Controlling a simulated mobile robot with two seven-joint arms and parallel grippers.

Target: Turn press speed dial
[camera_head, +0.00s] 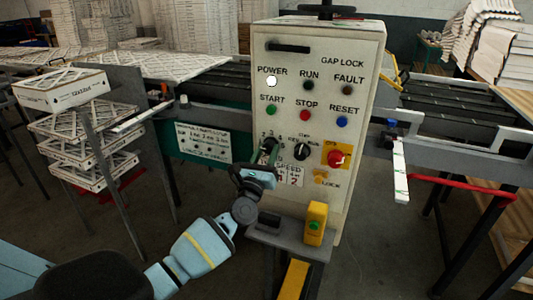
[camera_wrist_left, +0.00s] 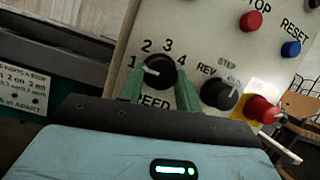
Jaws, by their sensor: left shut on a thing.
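The press speed dial (camera_wrist_left: 160,71) is a round black knob with a white pointer line, ringed by the numbers 1 to 4, on the cream control panel (camera_head: 343,90). In the left wrist view its pointer aims to the upper left, between 1 and 2. My left gripper (camera_wrist_left: 160,90) has its two green fingertips on either side of the dial, shut on it. My right gripper is not seen.
Right of the dial are a black selector knob (camera_head: 301,151) and a red knob on a yellow plate (camera_head: 335,158). Start (camera_head: 271,110), stop (camera_head: 305,115) and reset (camera_head: 342,122) buttons sit above. A yellow box with a green button (camera_head: 315,225) stands below the panel. Boxed filters (camera_head: 85,150) are stacked at left.

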